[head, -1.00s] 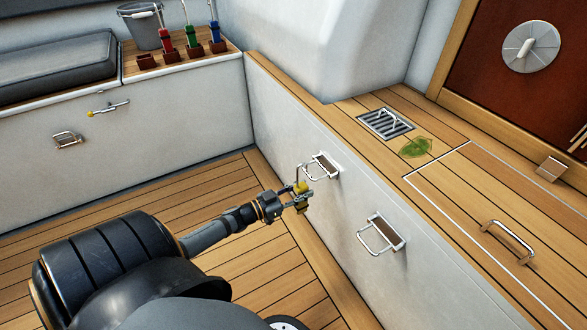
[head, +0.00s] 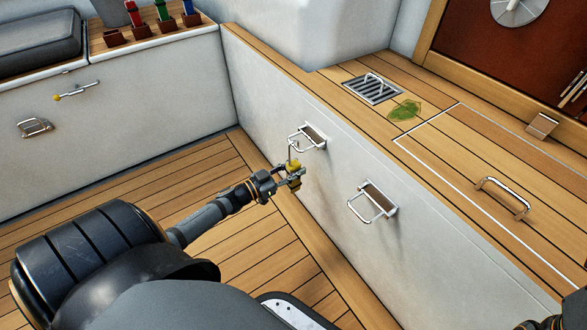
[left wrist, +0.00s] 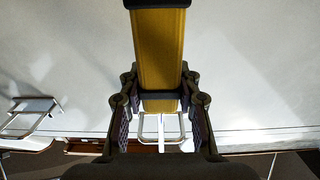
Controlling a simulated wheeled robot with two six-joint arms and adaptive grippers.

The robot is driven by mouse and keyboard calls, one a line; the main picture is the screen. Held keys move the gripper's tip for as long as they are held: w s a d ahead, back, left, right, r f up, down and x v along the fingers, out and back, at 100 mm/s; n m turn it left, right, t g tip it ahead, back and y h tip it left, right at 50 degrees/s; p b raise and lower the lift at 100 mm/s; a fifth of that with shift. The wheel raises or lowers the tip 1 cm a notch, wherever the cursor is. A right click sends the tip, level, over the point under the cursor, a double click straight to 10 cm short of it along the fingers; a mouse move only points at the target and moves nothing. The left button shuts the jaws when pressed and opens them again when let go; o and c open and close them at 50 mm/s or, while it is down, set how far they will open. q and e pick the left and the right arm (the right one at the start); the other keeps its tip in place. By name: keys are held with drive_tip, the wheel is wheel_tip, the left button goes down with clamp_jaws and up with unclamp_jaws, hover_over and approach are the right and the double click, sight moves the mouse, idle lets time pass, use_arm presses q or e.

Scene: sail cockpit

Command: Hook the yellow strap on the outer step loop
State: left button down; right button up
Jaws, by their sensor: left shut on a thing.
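My left gripper (head: 291,176) is shut on the yellow strap (head: 293,166), in front of the white side wall. In the left wrist view the strap (left wrist: 160,50) is a broad yellow band with dark edges, rising between the fingers. A thin metal piece stands up from the strap toward the upper step loop (head: 307,139). I cannot tell whether it touches that loop. A second step loop (head: 372,203) is mounted nearer and to the right, clear of the gripper. The left wrist view shows one loop (left wrist: 165,131) beyond the fingers and another (left wrist: 28,115) at left.
A planked bench top (head: 440,170) carries a metal grate (head: 373,88), a green leaf-like patch (head: 404,109) and a handle (head: 503,197). The left wall has a small latch (head: 76,91) and a handle (head: 34,127). The deck floor (head: 150,190) is clear. My right arm's edge shows at bottom right.

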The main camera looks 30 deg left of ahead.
use_arm(q)
drive_tip(key=c, duration=0.9)
unclamp_jaws()
drive_tip(key=shift+o, duration=0.2)
drive_tip(key=shift+s, duration=0.2)
drive_tip(key=v, duration=1.1)
drive_tip(key=shift+s+a, duration=0.15)
drive_tip(key=shift+s, duration=0.15)
